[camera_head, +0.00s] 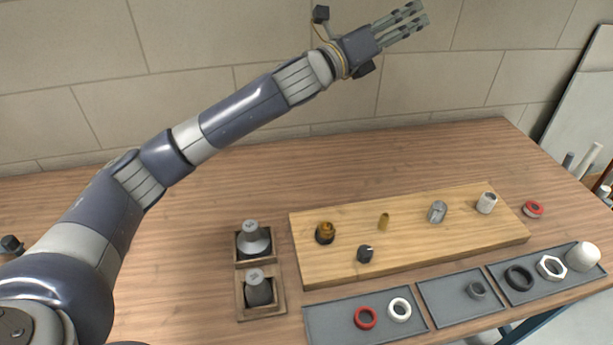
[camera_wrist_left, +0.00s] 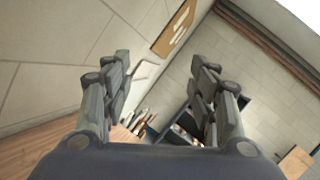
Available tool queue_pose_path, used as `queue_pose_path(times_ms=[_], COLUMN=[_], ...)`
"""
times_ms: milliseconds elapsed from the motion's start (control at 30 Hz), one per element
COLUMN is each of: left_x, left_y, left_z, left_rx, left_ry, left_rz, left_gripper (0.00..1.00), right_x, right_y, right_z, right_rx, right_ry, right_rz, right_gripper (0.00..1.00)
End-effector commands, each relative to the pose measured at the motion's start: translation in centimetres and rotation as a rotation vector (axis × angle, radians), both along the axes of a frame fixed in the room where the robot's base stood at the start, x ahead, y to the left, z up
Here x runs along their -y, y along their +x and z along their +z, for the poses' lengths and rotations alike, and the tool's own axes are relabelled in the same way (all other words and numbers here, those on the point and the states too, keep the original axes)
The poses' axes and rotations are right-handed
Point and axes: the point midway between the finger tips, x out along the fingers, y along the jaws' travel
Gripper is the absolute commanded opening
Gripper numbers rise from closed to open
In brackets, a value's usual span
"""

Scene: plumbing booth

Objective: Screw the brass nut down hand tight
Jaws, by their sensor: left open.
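A brass nut (camera_head: 325,229) appears to sit on a dark fitting at the left end of the wooden board (camera_head: 300,255). A small brass piece (camera_head: 384,221) stands to its right on the same board. My left gripper (camera_head: 411,20) is high above the board near the wall, pointing up and right. It is open and empty, and apart from every fitting. In the left wrist view my gripper's two fingers (camera_wrist_left: 162,92) are spread, with only the wall and room between them. The nut is not visible in that view. My right gripper is not in view.
The board also holds a dark fitting (camera_head: 365,254), a grey fitting (camera_head: 437,212) and a white fitting (camera_head: 487,203). Trays (camera_head: 340,325) with rings and nuts line the front edge. Two wooden holders (camera_head: 279,297) with grey parts stand left. The table's back strip is clear.

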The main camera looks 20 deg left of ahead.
Motion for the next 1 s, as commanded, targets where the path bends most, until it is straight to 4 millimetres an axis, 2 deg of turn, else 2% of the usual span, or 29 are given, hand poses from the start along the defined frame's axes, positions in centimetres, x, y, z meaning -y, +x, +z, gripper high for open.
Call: queue_pose_path(times_ms=[33, 133, 267, 367, 400, 467, 533, 633, 700, 800, 900, 1000], left_x=[-1.7, -4.6, -7.3, -8.5, -8.8, -9.1, -9.4, -9.5, -9.6, -9.8, -10.0, -10.0], left_y=[1.1, 2.4, 2.0, 0.0, -1.3, -3.4, -6.6, -11.3, -14.3, -17.7, -19.8, -20.6], left_z=[-1.3, -5.2, -11.2, -15.8, -17.6, -19.9, -22.3, -24.5, -25.3, -25.8, -25.9, -26.1], left_rx=[-0.131, -0.401, -0.757, -1.033, -1.144, -1.309, -1.499, -1.745, -1.885, -2.033, -2.116, -2.149], left_ry=[-0.08, -0.235, -0.41, -0.52, -0.555, -0.602, -0.637, -0.655, -0.649, -0.626, -0.602, -0.591], left_rz=[0.043, 0.126, 0.233, 0.313, 0.347, 0.397, 0.459, 0.539, 0.588, 0.643, 0.675, 0.687], left_gripper=[0.54, 0.54, 0.54, 0.54, 0.54, 0.54, 0.54, 0.54, 0.54, 0.54, 0.54, 0.54], right_x=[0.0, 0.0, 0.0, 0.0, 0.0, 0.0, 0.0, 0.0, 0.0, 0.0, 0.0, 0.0], right_y=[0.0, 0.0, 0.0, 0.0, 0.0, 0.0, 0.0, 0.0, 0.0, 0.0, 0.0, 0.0], right_z=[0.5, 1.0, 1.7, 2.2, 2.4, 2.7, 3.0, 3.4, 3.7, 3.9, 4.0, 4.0], right_rx=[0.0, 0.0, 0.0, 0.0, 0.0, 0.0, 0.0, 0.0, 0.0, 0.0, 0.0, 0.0], right_ry=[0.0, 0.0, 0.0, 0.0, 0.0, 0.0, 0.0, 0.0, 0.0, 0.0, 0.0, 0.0], right_rz=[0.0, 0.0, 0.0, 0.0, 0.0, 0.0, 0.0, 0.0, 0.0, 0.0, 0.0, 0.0], right_gripper=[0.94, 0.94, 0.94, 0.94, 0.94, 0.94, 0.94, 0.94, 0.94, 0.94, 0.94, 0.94])
